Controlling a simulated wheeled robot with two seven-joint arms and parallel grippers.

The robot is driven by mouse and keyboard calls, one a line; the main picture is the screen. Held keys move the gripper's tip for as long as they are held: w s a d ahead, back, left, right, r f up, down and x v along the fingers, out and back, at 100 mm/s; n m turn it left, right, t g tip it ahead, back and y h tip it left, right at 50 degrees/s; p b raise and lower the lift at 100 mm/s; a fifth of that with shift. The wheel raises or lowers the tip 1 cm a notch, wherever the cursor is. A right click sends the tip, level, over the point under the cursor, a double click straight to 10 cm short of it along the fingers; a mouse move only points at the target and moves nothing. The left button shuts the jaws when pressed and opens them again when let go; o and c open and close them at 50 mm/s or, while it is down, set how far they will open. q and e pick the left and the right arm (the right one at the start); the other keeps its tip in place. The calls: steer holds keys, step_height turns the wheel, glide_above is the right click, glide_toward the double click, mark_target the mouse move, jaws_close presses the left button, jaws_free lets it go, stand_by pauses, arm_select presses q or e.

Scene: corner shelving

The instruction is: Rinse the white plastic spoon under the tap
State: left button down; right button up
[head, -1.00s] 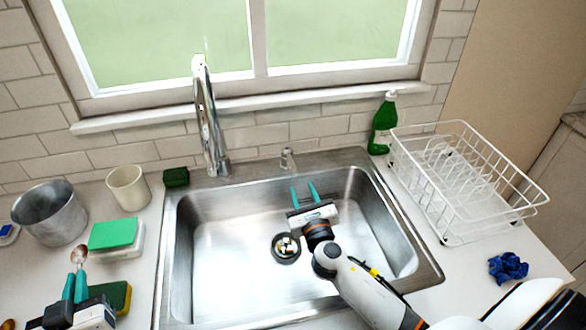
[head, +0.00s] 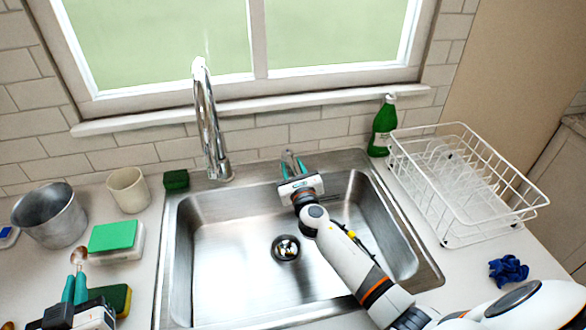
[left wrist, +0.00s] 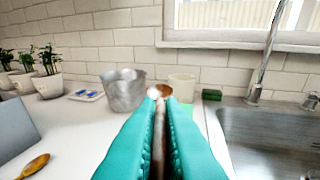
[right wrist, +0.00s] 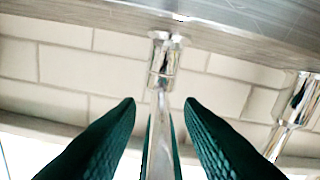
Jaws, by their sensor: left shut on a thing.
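My left gripper (head: 74,290) is shut on a spoon (head: 79,257), held upright at the lower left. In the left wrist view the spoon (left wrist: 160,91) has a brown-stained bowl; its handle is between the teal fingers. The chrome tap (head: 208,120) arches behind the sink; no water shows from it. My right gripper (head: 291,166) is at the sink's back rim, at the small chrome tap lever. In the right wrist view the fingers are open on either side of the lever (right wrist: 163,60), with gaps visible.
The steel sink (head: 240,235) is empty. On the left are a metal pot (head: 50,218), a cream cup (head: 129,190) and sponges (head: 113,236). On the right are a white dish rack (head: 460,185), a green bottle (head: 382,128) and a blue cloth (head: 508,269).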

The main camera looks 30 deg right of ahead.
jaws_close()
steer(key=shift+s+d+n+y, duration=0.1)
steer(key=shift+d+n+y, duration=0.25)
steer(key=shift+n+y, duration=0.2)
arm_select(q)
steer(key=shift+f, duration=0.25)
arm_select(e)
steer(key=shift+d+n+y, duration=0.45)
steer(key=shift+n+y, duration=0.1)
steer(key=shift+y, duration=0.6)
steer(key=shift+o, duration=0.5)
jaws_free()
steer(key=shift+s, duration=0.15)
arm_select(q)
steer(key=shift+f+b, duration=0.35)
steer(key=shift+b, duration=0.25)
arm_select(e)
steer(key=s, duration=1.1)
steer(key=shift+s+a, duration=0.25)
steer(key=shift+s, duration=0.15)
